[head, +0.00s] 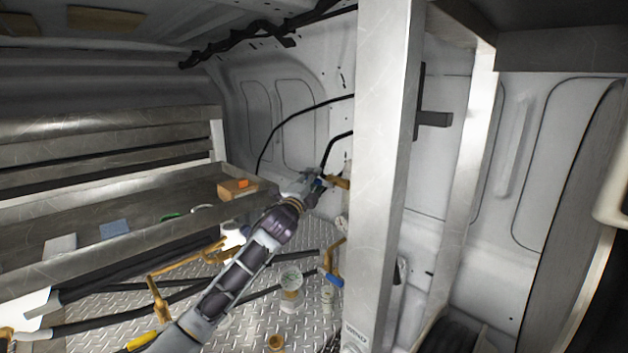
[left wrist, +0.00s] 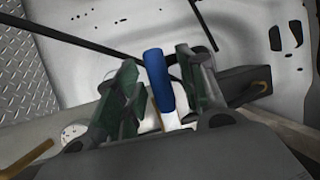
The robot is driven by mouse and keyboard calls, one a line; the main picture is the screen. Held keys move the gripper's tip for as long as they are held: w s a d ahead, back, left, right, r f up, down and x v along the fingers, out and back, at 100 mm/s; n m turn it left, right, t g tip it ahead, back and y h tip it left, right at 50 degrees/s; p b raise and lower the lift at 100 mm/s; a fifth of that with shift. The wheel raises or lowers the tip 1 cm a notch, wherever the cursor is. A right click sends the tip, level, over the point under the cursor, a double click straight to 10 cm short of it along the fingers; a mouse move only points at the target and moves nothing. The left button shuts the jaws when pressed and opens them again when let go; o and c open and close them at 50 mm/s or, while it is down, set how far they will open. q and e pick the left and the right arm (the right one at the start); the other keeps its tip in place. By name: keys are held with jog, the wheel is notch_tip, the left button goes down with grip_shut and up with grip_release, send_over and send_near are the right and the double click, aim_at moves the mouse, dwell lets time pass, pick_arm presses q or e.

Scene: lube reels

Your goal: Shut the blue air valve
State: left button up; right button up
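In the left wrist view, a blue valve handle (left wrist: 157,80) stands upright between the two green-padded fingers of my left gripper (left wrist: 158,92). Gaps show on both sides of the handle, so the fingers are open around it and not closed on it. In the head view, my left gripper (head: 311,186) reaches the wall side beside the metal post and hides most of this valve. Only a little blue and a brass fitting (head: 340,182) show there. My right gripper is not in view.
A tall metal post (head: 385,160) stands just right of the gripper. A metal shelf (head: 125,225) with an orange-brown box (head: 238,188) lies to the left. Black hoses run along the wall. A round gauge (left wrist: 74,131) shows beside the fingers. Containers stand on the diamond-plate floor.

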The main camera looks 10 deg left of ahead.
pick_arm(q)
jog(key=shift+w, duration=0.3)
jog(key=shift+c, duration=0.4)
grip_shut()
